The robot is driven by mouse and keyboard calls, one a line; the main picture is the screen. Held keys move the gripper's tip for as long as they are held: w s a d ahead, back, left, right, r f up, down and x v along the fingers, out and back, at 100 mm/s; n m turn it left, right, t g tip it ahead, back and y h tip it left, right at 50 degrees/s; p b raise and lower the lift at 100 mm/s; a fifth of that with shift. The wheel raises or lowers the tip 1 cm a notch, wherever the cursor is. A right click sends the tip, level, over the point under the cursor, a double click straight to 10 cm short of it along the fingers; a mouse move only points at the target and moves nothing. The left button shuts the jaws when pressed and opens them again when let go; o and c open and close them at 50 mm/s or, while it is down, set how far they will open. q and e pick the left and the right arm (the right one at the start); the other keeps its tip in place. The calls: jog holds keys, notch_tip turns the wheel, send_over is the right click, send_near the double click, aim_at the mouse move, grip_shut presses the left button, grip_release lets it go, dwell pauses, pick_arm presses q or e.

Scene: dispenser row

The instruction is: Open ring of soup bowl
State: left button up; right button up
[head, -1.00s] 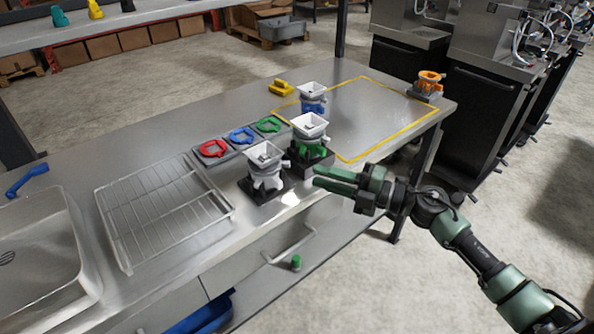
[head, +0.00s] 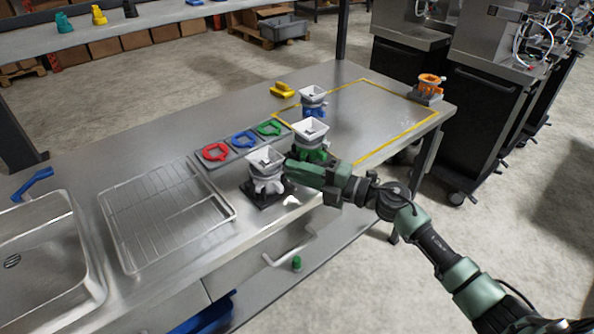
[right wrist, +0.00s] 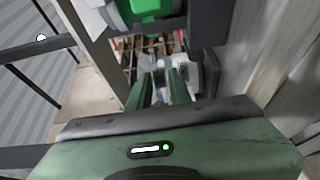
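No item is labelled as the soup bowl, and I cannot tell which one is meant. A grey-white dispenser with a square funnel top (head: 265,158) stands on a black base near the table's front edge. Just behind it is a similar dispenser with a green lower part (head: 310,130). My right gripper (head: 292,170) is at the right side of the grey-white one, in front of the green one's base. In the right wrist view my fingers (right wrist: 160,88) stand apart, with pale grey parts (right wrist: 186,72) beyond; contact cannot be told. My left gripper is not in view.
Red (head: 215,152), blue (head: 243,139) and green (head: 269,128) rings lie in a row left of the dispensers. A wire rack (head: 165,215) and sink (head: 40,250) are further left. Blue (head: 312,102) and orange (head: 430,86) dispensers stand further back, beside open table inside a yellow outline.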

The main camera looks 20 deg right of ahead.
grip_shut()
jog(key=shift+w+d+f+n+g+y+b, duration=0.15)
jog(key=shift+w+n+g+y+b, duration=0.25)
jog(key=shift+b, duration=0.6)
jog(key=shift+s, duration=0.1)
jog(key=shift+o, duration=0.9)
grip_release()
